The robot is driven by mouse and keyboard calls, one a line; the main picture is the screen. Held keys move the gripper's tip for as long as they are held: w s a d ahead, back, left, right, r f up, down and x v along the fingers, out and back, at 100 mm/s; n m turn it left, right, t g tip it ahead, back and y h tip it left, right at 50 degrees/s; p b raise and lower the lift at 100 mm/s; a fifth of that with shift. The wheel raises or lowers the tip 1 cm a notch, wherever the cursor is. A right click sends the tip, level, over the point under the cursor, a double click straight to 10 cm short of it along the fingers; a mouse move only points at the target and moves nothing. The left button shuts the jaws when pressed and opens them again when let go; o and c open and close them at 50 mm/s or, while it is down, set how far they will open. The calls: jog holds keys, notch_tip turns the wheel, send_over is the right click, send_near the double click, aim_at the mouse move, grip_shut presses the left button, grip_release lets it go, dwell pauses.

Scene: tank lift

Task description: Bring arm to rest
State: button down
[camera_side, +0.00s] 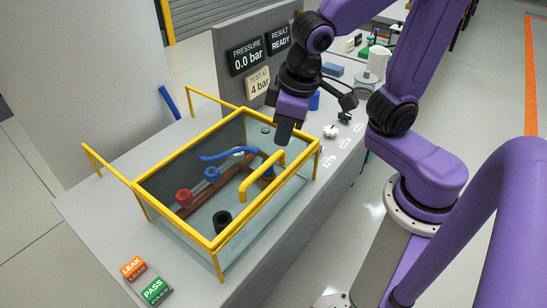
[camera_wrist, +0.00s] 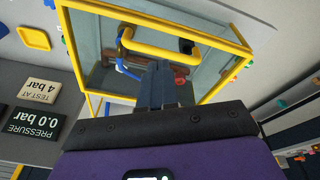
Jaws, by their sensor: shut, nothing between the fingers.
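My gripper (camera_side: 284,131) hangs above the back right side of the yellow-framed glass tank (camera_side: 212,243), pointing down. Its fingers are shut with nothing between them. In the wrist view my gripper (camera_wrist: 159,68) points toward the tank (camera_wrist: 103,75), and its fingers hide part of the inside. The yellow handle (camera_side: 262,166) stands close to the fingertips in the side view; I cannot tell the exact gap. Inside the tank lie a brown bar (camera_side: 228,188), a red fitting (camera_side: 183,197), blue fittings (camera_side: 212,173) with a blue hose (camera_side: 214,157), and a black cylinder (camera_side: 221,220).
A grey panel (camera_side: 228,78) behind the tank carries signs reading 0.0 bar, READY and 4 bar. Orange LEAK (camera_side: 134,268) and green PASS (camera_side: 156,290) blocks sit at the bench's front left. Small white parts (camera_side: 331,131) lie right of the tank. The floor at right is open.

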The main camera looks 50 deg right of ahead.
jog(key=s+d+f+n+g, duration=0.2)
jog(key=s+d+n, duration=0.4)
jog(key=s, duration=0.5)
jog(key=shift+d+f+n, duration=0.15)
jog(key=shift+f+n, duration=0.1)
jog(key=shift+n, duration=0.35)
